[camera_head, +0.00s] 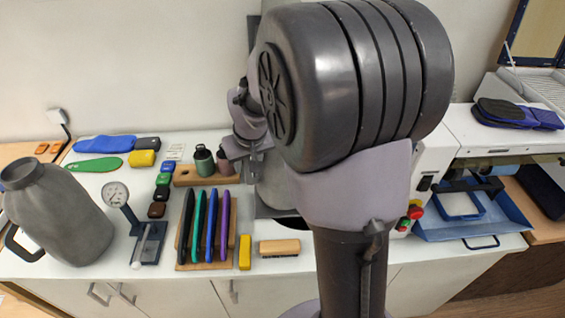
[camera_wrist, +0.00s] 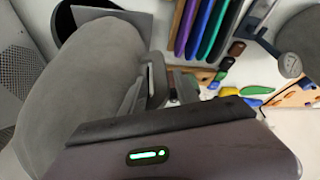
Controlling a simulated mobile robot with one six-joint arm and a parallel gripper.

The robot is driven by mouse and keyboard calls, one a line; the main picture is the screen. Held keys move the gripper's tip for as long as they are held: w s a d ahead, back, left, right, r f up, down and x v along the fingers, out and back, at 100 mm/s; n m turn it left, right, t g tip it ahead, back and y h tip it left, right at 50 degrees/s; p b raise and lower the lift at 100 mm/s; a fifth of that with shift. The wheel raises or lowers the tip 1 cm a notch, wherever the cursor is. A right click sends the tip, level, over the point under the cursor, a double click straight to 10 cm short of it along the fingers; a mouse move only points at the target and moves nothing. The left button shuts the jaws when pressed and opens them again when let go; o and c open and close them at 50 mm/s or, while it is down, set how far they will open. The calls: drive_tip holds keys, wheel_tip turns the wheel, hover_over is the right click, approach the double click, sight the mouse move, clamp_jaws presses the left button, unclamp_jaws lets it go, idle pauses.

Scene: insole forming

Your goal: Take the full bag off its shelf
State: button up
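A large, rounded grey bag (camera_wrist: 92,85) fills the left of the wrist view and looks full. In the head view, my arm hides most of that area; a strip of grey (camera_head: 270,186) beside the arm may be the same bag. My gripper (camera_wrist: 170,85) is at the bag's right side in the wrist view, with its fingers close to a grey handle-like part. I cannot tell whether the fingers are closed on it.
A pressure gauge (camera_head: 116,195) stands beside the left bag. A rack of coloured tools (camera_head: 207,264), a yellow block (camera_head: 245,252) and a brush (camera_head: 279,247) lie near the bench front. A white machine with a blue tray (camera_head: 470,215) is at the right. My arm crosses the middle.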

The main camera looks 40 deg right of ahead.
clamp_jaws()
drive_tip(key=shift+r, duration=0.1)
idle(1.2)
